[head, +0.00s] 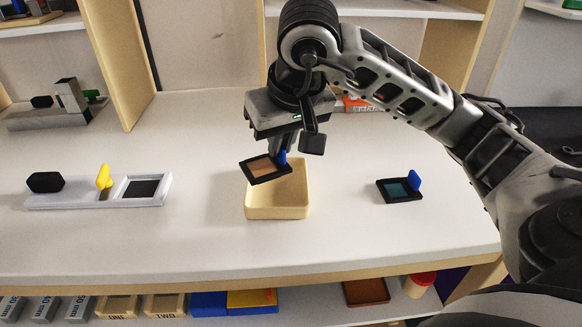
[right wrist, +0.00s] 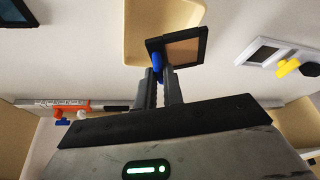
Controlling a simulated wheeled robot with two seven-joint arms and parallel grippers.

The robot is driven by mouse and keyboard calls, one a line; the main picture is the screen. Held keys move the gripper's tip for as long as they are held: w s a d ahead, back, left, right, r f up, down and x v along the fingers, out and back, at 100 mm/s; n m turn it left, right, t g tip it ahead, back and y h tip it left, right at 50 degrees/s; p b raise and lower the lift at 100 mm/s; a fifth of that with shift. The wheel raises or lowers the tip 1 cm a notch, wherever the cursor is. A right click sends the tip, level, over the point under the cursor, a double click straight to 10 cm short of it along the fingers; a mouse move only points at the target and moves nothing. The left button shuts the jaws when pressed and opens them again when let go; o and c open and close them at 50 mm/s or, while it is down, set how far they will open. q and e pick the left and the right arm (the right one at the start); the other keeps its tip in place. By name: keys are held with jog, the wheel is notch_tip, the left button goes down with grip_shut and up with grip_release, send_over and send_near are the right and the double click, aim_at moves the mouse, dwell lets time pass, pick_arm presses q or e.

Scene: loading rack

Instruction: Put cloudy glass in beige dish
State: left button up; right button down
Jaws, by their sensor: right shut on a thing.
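My right gripper (head: 279,150) is shut on the blue tab of a small square black-framed glass (head: 264,168). Its pane looks brownish and hazy. The glass is held tilted above the left rear part of the beige dish (head: 277,213), apart from the dish floor. In the right wrist view the framed glass (right wrist: 184,47) overlaps the edge of the dish (right wrist: 140,35), and the gripper (right wrist: 163,80) pinches the blue tab. The dish is an open square tray on the white table; the glass and gripper hide part of its inside. My left gripper is out of view.
Another black-framed glass (head: 400,189) with a teal pane and blue tab lies right of the dish. A white fixture (head: 118,196) with a yellow knob stands left. An orange item (head: 357,104) lies behind my arm. Table space between them is clear.

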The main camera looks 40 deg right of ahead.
jog(key=shift+w+d+f, duration=0.15)
jog(key=shift+d+f, duration=0.35)
jog(key=shift+f, duration=0.15)
jog(key=shift+w+d+f, duration=0.15)
jog(key=shift+d+f, duration=0.35)
jog(key=shift+f, duration=0.1)
jog(key=shift+w+d+f, duration=0.15)
jog(key=shift+d+f, duration=0.25)
jog(key=shift+f, duration=0.1)
notch_tip(320, 180, down, 3)
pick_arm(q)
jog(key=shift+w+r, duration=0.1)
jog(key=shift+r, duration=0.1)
pick_arm(e)
jog(key=shift+f, duration=0.2)
jog(key=c, duration=1.9)
grip_release()
jog(key=shift+f+b, duration=0.1)
jog(key=shift+b, duration=0.2)
jog(key=shift+c, duration=0.2)
jog(key=o, duration=0.4)
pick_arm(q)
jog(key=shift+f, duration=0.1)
